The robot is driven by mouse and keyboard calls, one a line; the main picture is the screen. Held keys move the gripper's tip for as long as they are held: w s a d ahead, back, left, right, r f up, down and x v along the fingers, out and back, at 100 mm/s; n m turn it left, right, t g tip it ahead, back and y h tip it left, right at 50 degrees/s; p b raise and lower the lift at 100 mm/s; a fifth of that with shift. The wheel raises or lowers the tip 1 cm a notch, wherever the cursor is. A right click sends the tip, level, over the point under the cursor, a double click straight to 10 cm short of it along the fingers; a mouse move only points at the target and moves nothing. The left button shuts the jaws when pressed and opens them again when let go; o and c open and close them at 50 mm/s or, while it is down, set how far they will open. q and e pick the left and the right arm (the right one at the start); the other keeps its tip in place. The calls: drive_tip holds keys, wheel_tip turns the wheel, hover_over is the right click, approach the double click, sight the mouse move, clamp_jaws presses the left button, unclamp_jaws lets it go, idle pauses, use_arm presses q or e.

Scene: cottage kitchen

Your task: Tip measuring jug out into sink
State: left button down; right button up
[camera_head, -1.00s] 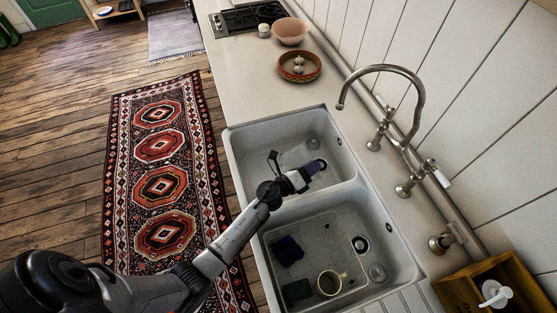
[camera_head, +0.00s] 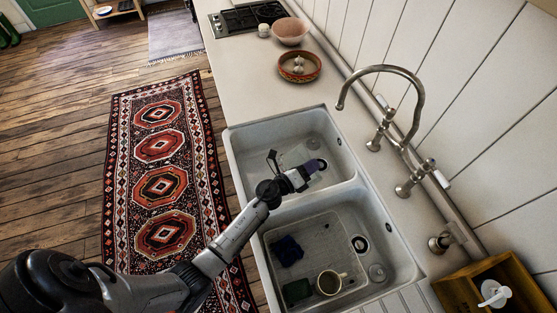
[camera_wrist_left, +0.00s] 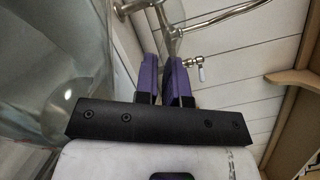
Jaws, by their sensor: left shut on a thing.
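My left gripper (camera_head: 313,167) reaches over the far basin of the white double sink (camera_head: 232,165). It is shut on the clear measuring jug, whose see-through wall fills the left side of the left wrist view (camera_wrist_left: 65,50). The purple fingers (camera_wrist_left: 163,72) stand close together beside it. In the head view the jug is hard to make out against the white basin, and its exact tilt and any contents cannot be told. My right gripper is not in view.
The near basin holds a mug (camera_head: 329,282), a dark blue cloth (camera_head: 287,250) and a dark green item (camera_head: 297,291). A curved tap (camera_head: 398,72) rises behind the sink. A patterned bowl (camera_head: 299,67) and a wooden box (camera_head: 470,290) stand on the counter.

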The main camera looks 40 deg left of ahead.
sight(300, 158)
use_arm(q)
drive_tip(key=shift+w+a+r, duration=0.1)
drive_tip(key=shift+a+r, duration=0.05)
drive_tip(key=shift+a, duration=0.1)
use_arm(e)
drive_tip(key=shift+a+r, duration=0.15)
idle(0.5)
use_arm(q)
drive_tip(key=shift+a+n, duration=0.15)
drive_tip(key=shift+n, duration=0.25)
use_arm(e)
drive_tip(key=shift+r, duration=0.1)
use_arm(q)
drive_tip(key=shift+a+r+p, duration=0.1)
drive_tip(key=shift+a+p, duration=0.1)
drive_tip(key=shift+p, duration=0.1)
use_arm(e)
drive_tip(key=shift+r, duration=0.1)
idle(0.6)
use_arm(q)
drive_tip(key=shift+w+a+n, duration=0.1)
drive_tip(key=shift+a+n, duration=0.1)
drive_tip(key=shift+n, duration=0.2)
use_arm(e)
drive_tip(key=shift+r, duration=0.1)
use_arm(q)
drive_tip(key=shift+w+a, duration=0.1)
drive_tip(key=shift+a, duration=0.3)
idle(0.6)
